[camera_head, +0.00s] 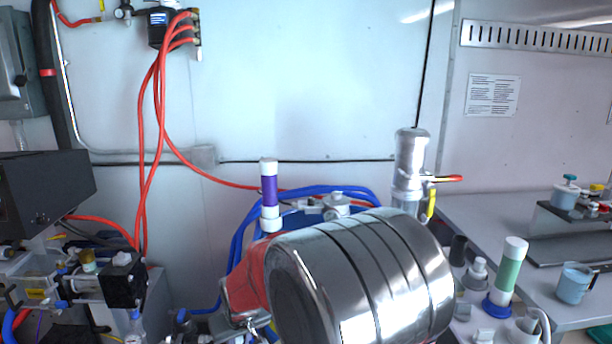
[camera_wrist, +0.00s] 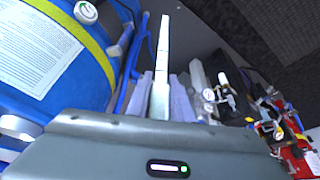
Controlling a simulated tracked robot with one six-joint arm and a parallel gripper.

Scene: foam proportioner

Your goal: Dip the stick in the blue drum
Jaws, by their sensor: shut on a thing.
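The blue drum (camera_wrist: 50,60) fills the left of the wrist view. It has a white printed label, a yellow band and a white cap near its edge. My gripper (camera_wrist: 163,80) is to the right of the drum in that view, its pale fingers shut on the stick (camera_wrist: 163,50). The stick is long, thin, white and segmented, and it points away from the wrist camera. The stick appears beside the drum; I cannot tell its depth relative to the drum. In the head view my metal arm link hides my gripper and the stick.
A blue hose (camera_head: 240,235) curves behind my arm in the head view. A green-banded tube (camera_head: 510,268) is at right. Red equipment (camera_wrist: 295,150) shows at lower right in the wrist view.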

